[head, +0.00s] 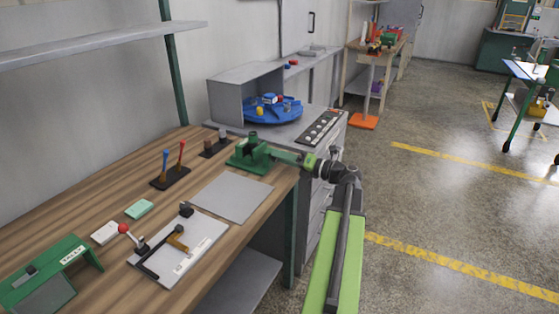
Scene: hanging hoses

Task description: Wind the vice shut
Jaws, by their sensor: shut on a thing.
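The green vice (250,154) sits at the far right corner of the wooden workbench (150,215). Its screw end points right, past the bench edge. My gripper (304,160) is at that end, shut on the vice's handle. The handle itself is mostly hidden by my gripper and is too small to make out. I cannot tell how wide the vice's jaws stand apart, or whether anything is between them.
A grey mat (231,197) and a white board with a clamp (190,250) lie in front of the vice. Screwdrivers stand in a dark holder (170,178). A grey cabinet (335,150) with a blue turntable (268,112) stands close behind. Open floor (440,215) lies to the right.

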